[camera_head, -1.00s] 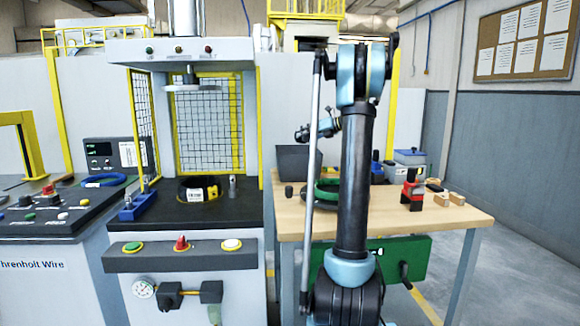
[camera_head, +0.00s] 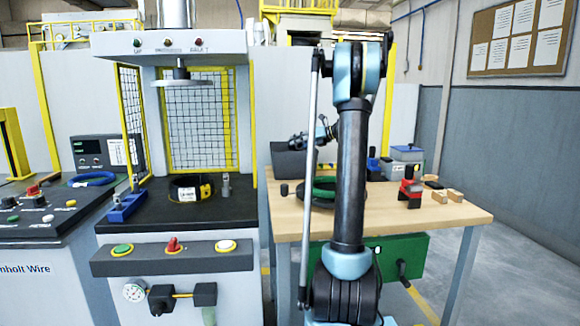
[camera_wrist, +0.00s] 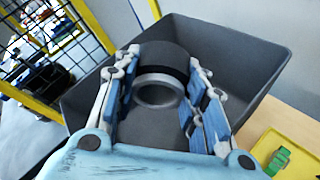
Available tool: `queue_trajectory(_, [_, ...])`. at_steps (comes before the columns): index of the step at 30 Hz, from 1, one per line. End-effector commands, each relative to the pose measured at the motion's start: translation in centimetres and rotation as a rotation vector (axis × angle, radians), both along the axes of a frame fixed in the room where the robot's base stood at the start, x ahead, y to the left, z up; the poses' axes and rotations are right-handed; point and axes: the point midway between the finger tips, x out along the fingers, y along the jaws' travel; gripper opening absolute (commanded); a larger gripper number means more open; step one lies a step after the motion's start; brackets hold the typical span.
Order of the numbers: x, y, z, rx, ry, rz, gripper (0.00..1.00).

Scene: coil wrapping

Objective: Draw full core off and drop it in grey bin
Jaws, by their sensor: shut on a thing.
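In the wrist view, my gripper (camera_wrist: 162,70) is shut on a dark cylindrical core (camera_wrist: 165,55) with a grey ring around its near opening. The fingers with blue pads press on its left and right sides. The core is framed by the walls of the grey bin (camera_wrist: 255,70); I cannot tell whether it is above the rim or inside. In the head view, the grey bin (camera_head: 288,164) stands at the back left of the wooden table, and my gripper (camera_head: 318,136) is close above it. The core cannot be made out there.
A press (camera_head: 172,55) with a caged work area stands left of the table and holds a black and yellow coil (camera_head: 189,188). A green coil (camera_head: 325,187) lies partly behind my arm. A red and black tool (camera_head: 410,188) and wooden blocks (camera_head: 452,195) are at right.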

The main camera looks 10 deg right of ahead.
Motion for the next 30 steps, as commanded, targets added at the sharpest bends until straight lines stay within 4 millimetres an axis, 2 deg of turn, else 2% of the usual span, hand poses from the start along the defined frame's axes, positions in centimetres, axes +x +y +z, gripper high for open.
queue_trajectory(10, [0.0, 0.0, -0.2, 0.0, 0.0, 0.0, 0.1])
queue_trajectory(11, [0.0, 0.0, -0.2, 0.0, 0.0, 0.0, 0.45])
queue_trajectory(13, [0.0, 0.0, -0.2, 0.0, 0.0, 0.0, 0.61])
queue_trajectory(25, [-0.1, -0.2, -0.2, -0.001, 0.0, -0.001, 0.62])
queue_trajectory(30, [-0.9, -1.7, 0.4, 0.0, 0.0, -0.004, 0.62])
